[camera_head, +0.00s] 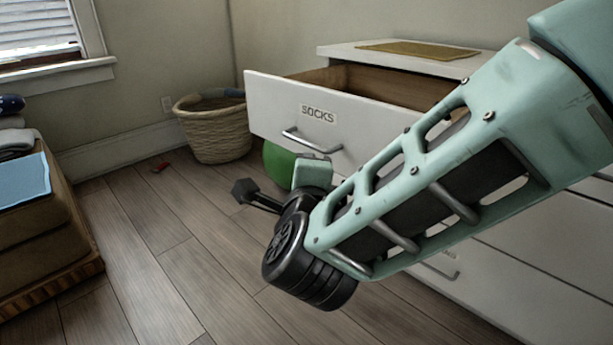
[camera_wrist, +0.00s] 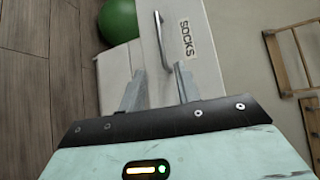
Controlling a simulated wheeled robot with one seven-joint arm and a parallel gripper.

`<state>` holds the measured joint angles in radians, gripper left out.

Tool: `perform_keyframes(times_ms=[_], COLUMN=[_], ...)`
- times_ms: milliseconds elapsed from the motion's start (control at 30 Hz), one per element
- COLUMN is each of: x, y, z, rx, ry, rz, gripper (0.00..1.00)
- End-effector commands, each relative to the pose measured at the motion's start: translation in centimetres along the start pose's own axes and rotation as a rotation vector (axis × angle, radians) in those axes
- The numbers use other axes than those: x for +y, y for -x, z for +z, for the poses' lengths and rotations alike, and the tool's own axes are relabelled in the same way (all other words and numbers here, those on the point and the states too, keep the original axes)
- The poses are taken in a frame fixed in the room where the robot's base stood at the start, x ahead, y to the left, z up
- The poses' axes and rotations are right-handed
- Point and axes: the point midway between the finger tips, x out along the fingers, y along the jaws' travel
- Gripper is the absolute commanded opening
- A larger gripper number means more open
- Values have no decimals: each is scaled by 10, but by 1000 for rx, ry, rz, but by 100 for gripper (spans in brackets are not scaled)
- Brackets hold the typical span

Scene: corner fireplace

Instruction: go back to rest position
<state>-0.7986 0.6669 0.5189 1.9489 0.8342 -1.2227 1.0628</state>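My gripper (camera_wrist: 157,82) shows in the wrist view with its two grey fingers apart and nothing between them that I can see held. Beyond the fingers is the white drawer front with the "SOCKS" label (camera_wrist: 186,38). Its metal handle (camera_wrist: 162,40) lies ahead of the fingers; I see no grip on it. In the head view my arm reaches from the right across the dresser, and the fingers cannot be made out. The socks drawer (camera_head: 265,105) is pulled open, its handle (camera_head: 312,141) left of my arm.
A wicker basket (camera_head: 217,132) stands in the corner, and a green ball (camera_head: 279,163) is partly hidden below the drawer. A black hexagonal object (camera_head: 245,190) shows beside my wrist. A small red item (camera_head: 161,167) lies on the floor. Floor between is clear.

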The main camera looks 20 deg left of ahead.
Motion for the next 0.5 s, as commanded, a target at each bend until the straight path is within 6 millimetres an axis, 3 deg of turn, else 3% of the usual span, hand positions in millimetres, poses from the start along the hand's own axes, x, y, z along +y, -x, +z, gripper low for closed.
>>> perform_keyframes(times_ms=[500], x=[-5], y=[2], z=[-1], rx=[-46], ry=[60], rz=[33], gripper=[33])
